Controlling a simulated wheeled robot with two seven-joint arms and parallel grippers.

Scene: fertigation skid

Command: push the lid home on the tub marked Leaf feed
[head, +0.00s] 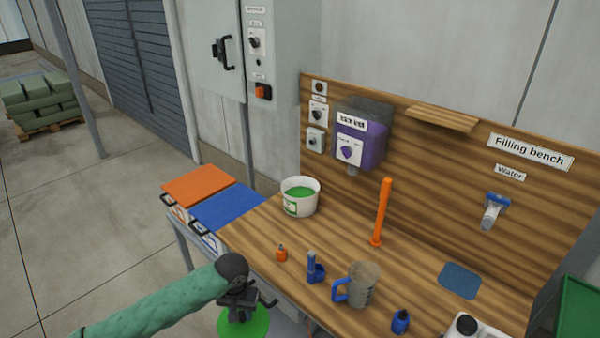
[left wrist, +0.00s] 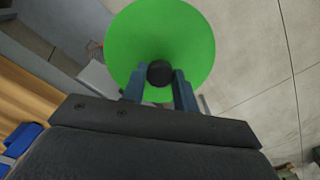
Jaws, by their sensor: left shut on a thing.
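A white tub (head: 299,198) stands at the back left of the wooden bench. It is open, with green contents showing, and its white and green label is too small to read. My left gripper (head: 243,312) is off the bench's front edge, to the lower left of the tub and well apart from it. It is shut on the black knob (left wrist: 160,73) of a round green lid (left wrist: 160,25). The lid also shows below the gripper in the head view (head: 258,323), partly hidden by it. My right gripper is not in view.
Orange (head: 198,184) and blue (head: 228,207) boxes sit left of the tub. A purple dispenser (head: 357,143) hangs behind. The bench is bare just right of the tub.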

